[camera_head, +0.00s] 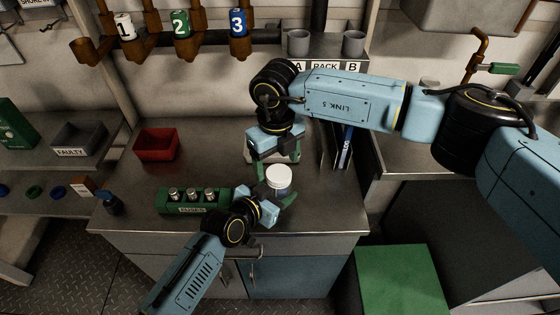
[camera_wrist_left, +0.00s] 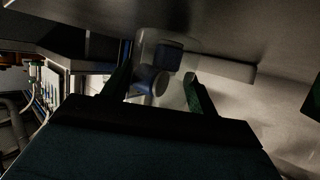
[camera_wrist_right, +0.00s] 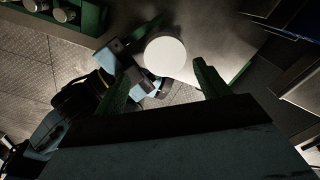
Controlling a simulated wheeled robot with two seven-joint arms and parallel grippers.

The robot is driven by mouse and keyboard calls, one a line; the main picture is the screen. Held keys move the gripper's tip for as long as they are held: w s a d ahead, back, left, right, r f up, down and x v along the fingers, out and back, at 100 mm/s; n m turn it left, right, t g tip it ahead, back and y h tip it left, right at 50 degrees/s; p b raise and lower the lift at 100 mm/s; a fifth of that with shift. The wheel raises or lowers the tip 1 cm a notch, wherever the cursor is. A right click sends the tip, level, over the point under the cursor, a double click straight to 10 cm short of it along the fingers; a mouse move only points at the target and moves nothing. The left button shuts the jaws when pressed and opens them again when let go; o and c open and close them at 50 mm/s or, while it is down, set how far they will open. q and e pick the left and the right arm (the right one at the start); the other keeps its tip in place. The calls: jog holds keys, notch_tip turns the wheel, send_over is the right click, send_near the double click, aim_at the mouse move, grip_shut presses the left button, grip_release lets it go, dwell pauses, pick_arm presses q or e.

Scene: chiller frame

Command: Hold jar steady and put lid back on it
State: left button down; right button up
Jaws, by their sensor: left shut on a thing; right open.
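A clear jar (camera_head: 279,190) with blue contents stands upright on the steel counter. A round white lid (camera_head: 279,174) is on its top; whether it is fully seated I cannot tell. My left gripper (camera_head: 276,190) is shut on the jar from the front. The left wrist view shows the see-through jar (camera_wrist_left: 165,58) and its blue pieces between the fingers. My right gripper (camera_head: 277,163) is open and empty, just behind and above the lid. In the right wrist view the lid (camera_wrist_right: 165,57) shows as a white disc between and beyond the open fingers, apart from them.
A green fuse holder (camera_head: 193,208) with several fuses stands left of the jar. A red bin (camera_head: 156,144) is at the back left. A rack (camera_head: 325,68) with two grey cups is at the back. The counter between the bin and the jar is clear.

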jog(key=shift+d, duration=0.15)
jog(key=shift+w+n, duration=0.1)
jog(key=shift+n, duration=0.2)
jog(key=n, duration=0.6)
jog(key=shift+r, duration=0.4)
jog(key=n, duration=0.3)
jog(key=r+n, duration=0.1)
jog(key=n, duration=0.3)
jog(key=shift+w+r, duration=0.1)
jog(key=shift+w, duration=0.05)
jog(key=n, duration=0.5)
jog(key=r+n, duration=0.1)
jog(key=n, duration=0.1)
jog(key=shift+w, duration=0.1)
jog(key=n, duration=0.4)
jog(key=shift+w+r, duration=0.1)
jog(key=shift+r, duration=0.2)
jog(key=n, duration=0.4)
jog(key=shift+d+r, duration=0.15)
jog(key=shift+r, duration=0.15)
